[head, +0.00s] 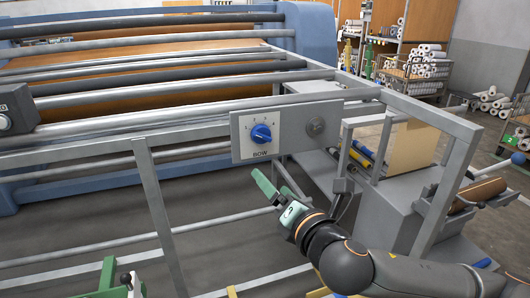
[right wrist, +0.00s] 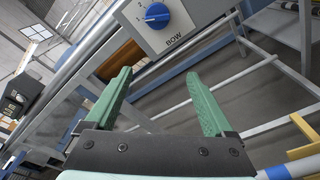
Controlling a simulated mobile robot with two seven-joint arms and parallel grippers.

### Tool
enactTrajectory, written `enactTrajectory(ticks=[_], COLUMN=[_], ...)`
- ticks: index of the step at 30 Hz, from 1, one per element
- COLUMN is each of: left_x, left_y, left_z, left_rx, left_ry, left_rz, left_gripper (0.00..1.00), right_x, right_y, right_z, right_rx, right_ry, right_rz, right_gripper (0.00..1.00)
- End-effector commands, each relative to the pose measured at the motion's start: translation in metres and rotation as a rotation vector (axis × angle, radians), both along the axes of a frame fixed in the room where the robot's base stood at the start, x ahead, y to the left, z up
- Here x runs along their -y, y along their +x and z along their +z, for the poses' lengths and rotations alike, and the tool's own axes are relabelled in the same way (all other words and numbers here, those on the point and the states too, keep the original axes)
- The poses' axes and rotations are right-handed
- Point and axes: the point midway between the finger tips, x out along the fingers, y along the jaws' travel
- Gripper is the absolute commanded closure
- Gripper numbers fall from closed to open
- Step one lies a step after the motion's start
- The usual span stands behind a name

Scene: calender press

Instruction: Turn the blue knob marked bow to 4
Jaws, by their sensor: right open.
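The blue knob (head: 261,133) sits on a pale square dial plate marked BOW, on a grey panel (head: 240,151) at the front of the machine. Small scale figures surround the knob; which one its pale mark points to is too small to tell. The knob also shows at the top of the right wrist view (right wrist: 157,15), beyond the fingers. My right gripper (head: 272,188) is open and empty, below the panel and apart from the knob. Its two green fingers are spread in the right wrist view (right wrist: 160,102).
A round grey fitting (head: 316,127) sits right of the dial. Metal rails (head: 160,215) run below and left of the panel. A grey box (head: 385,210) stands behind my right arm. Space directly before the dial looks clear.

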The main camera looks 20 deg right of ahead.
Motion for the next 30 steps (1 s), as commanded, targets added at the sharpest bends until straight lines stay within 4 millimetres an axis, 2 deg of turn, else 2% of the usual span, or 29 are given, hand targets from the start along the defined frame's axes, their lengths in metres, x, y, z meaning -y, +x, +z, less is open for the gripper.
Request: enactTrajectory(ticks=[1,5,11,24,30], left_x=[0.001,0.003,0.003,0.002,0.0], left_y=[0.001,0.001,0.001,-0.001,-0.003], left_z=[-0.004,-0.006,-0.003,-0.004,-0.008], left_rx=[0.002,0.0,0.002,0.002,-0.008], left_ry=[-0.001,-0.003,-0.005,-0.002,0.001], left_rz=[-0.002,-0.005,-0.006,-0.003,-0.003], left_gripper=[0.5,0.5,0.5,0.5,0.5], right_x=[0.007,0.017,0.021,0.017,0.016], right_y=[-0.001,-0.004,0.005,0.081,0.108], right_z=[0.01,0.028,0.035,0.035,0.034], right_rx=[0.04,0.093,0.109,0.109,0.108], right_ry=[-0.071,-0.185,-0.227,-0.221,-0.221], right_rz=[-0.015,-0.047,-0.062,-0.06,-0.059], right_gripper=[0.12,0.12,0.12,0.12,0.12])
